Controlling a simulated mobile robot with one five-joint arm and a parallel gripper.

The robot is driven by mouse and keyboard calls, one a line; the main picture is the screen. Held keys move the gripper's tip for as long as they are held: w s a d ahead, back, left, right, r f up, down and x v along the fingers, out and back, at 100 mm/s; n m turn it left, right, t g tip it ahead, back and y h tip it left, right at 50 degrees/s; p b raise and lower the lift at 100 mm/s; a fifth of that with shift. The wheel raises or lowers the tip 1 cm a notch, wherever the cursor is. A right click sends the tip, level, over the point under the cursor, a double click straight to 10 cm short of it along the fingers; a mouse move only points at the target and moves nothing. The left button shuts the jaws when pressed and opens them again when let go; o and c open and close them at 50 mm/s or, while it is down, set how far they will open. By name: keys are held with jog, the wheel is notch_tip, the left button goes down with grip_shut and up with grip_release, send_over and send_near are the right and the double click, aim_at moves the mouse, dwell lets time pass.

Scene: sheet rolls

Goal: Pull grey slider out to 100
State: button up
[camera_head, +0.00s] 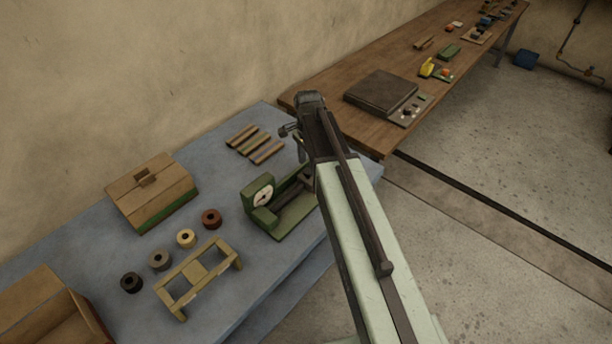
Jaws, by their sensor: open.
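A green device (284,222) with a round white dial (263,195) stands on the blue-covered table, left of my arm. A dark grey bar-like part (291,191) lies in its open bed and runs toward my arm; it may be the grey slider, but I cannot tell for sure. The dial marks are too small to read. My gripper (297,144) hangs from the arm's end, above and behind the device, apart from it as far as I can see. It is open and appears empty. My arm hides the device's right end.
Several rolls (186,238) and a wooden stand (199,277) lie left of the device. A box with a green base (152,195) is behind them, and an open box (48,310) is front left. Wooden strips (255,144) lie behind. A brown table (330,106) adjoins.

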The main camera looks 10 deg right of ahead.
aim_at(308, 178)
notch_tip(308, 178, down, 2)
jog(key=shift+f+b, duration=0.25)
jog(key=shift+b, duration=0.35)
jog(key=shift+r, duration=0.1)
jog(key=shift+c, duration=0.3)
jog(key=c, duration=1)
grip_shut()
jog(key=shift+s, duration=0.1)
